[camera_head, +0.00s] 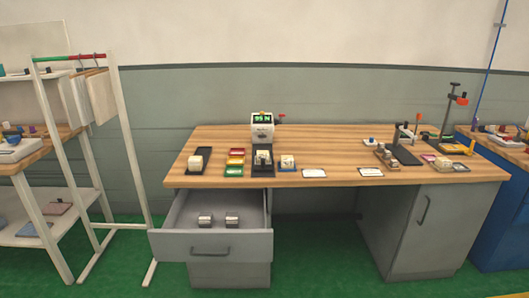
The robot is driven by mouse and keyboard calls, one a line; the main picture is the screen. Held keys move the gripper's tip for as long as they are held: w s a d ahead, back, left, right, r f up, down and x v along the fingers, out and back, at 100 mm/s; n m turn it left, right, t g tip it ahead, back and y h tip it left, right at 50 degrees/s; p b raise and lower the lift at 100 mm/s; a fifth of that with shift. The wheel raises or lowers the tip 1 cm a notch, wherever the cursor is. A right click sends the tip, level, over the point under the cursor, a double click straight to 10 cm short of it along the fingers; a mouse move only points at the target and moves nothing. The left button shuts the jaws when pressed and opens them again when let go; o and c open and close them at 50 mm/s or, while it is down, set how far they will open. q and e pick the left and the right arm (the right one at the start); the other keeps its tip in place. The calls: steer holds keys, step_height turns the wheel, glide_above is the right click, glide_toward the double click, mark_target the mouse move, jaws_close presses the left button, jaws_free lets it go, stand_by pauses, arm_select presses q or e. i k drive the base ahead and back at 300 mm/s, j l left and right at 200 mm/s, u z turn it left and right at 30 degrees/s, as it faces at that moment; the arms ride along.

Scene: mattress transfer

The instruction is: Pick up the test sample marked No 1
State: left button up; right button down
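No marking No 1 is readable at this size, so I cannot tell which block is the test sample. Small pale blocks stand in several places. A beige block (198,158) sits on a black tray at the left of the wooden desk (335,140). Another pale block (287,161) sits on a blue base. Something pale (262,157) is on the black base of a tester (263,128) with a green display. Two small blocks, one left (205,220) and one right (231,221), lie in the open grey drawer (180,215). Neither gripper is in view.
The drawer juts out from the desk's front left. Red, yellow and green trays (235,161) and white cards (314,173) lie on the desk. Stands and a tray of blocks (385,157) crowd its right. A white rack (130,150) stands left. Green floor (315,265) is clear in front.

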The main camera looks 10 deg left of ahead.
mark_target(260, 154)
steer(key=i+l+u, duration=0.25)
steer(key=i+l, duration=0.65)
